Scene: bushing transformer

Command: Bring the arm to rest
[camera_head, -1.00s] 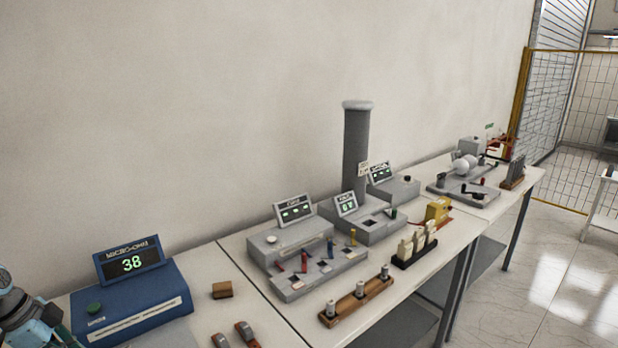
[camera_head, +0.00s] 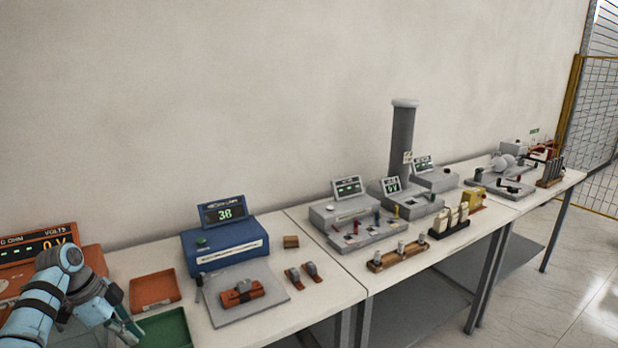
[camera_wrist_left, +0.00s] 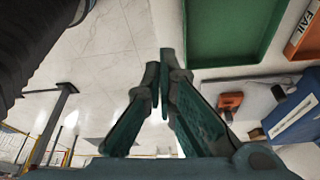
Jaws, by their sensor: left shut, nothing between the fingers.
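My left arm comes in at the lower left of the head view. Its gripper (camera_head: 128,330) is shut and empty, in front of the green tray (camera_head: 165,328). In the left wrist view the gripper's fingertips (camera_wrist_left: 160,78) are together with nothing between them. The green tray (camera_wrist_left: 245,58) is just beside the fingertips there, and floor shows on the other side. My right gripper is not in view.
An orange tray (camera_head: 153,288) and an orange meter (camera_head: 92,258) are near my left arm. A blue meter (camera_head: 222,246) stands behind a grey mat (camera_head: 225,311) with a red-brown part. Grey instruments line the tables to the right. Floor lies in front.

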